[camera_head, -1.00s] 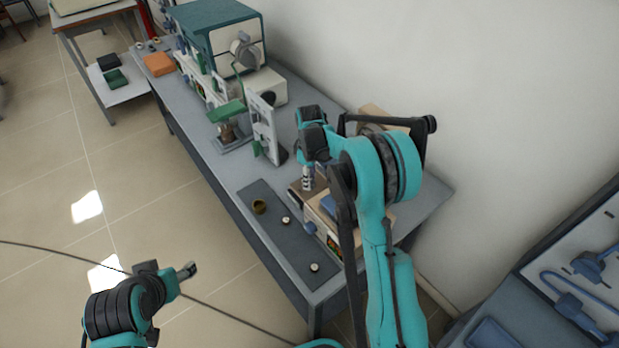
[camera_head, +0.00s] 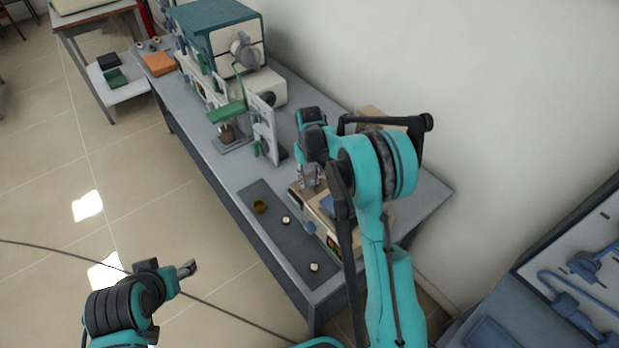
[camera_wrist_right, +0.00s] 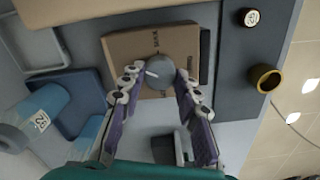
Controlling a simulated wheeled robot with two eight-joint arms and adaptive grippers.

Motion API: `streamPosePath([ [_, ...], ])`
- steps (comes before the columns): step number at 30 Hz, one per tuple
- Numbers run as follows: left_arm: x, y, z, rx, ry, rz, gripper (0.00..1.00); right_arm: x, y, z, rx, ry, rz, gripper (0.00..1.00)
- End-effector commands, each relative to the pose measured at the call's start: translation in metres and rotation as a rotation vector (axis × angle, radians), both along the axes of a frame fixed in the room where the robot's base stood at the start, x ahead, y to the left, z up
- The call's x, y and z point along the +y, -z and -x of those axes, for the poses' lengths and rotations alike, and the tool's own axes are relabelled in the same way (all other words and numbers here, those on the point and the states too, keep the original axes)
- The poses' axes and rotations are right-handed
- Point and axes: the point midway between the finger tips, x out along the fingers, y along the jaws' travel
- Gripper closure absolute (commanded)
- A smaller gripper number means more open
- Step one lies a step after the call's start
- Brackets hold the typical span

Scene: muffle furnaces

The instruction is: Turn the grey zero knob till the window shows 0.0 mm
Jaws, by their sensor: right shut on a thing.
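The grey zero knob (camera_wrist_right: 159,70) sits on top of a tan box-shaped instrument (camera_wrist_right: 119,49) in the right wrist view and carries a white index mark. My right gripper (camera_wrist_right: 159,74) has a fingertip on each side of the knob and is shut on it. In the head view my right gripper (camera_head: 309,178) reaches down onto the instrument and hides the knob. I cannot read the window in either view. My left gripper (camera_head: 188,268) is over the floor, away from the bench; its jaw opening is too small to tell.
A dark mat (camera_head: 268,222) along the bench front holds a brass-coloured cup (camera_head: 260,206) and small round pieces (camera_head: 286,220). A green-handled device (camera_head: 262,130) and a teal-topped furnace (camera_head: 228,38) stand farther back. A blue tray (camera_wrist_right: 78,97) lies beside the instrument.

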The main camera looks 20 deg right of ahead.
Motion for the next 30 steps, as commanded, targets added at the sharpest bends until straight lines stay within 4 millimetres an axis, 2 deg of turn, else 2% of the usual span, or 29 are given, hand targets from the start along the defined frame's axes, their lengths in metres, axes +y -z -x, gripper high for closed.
streamPosePath([
  [15,0.0,-0.0031,0.0,0.0,0.0,0.0,0.42,-0.0005,0.0,0.0,0.0,0.395,0.0,0.97],
  [30,0.0,-0.0036,0.0,0.0,0.0,0.0,0.42,-0.0006,0.0001,0.0,0.0,0.509,0.0,0.97],
])
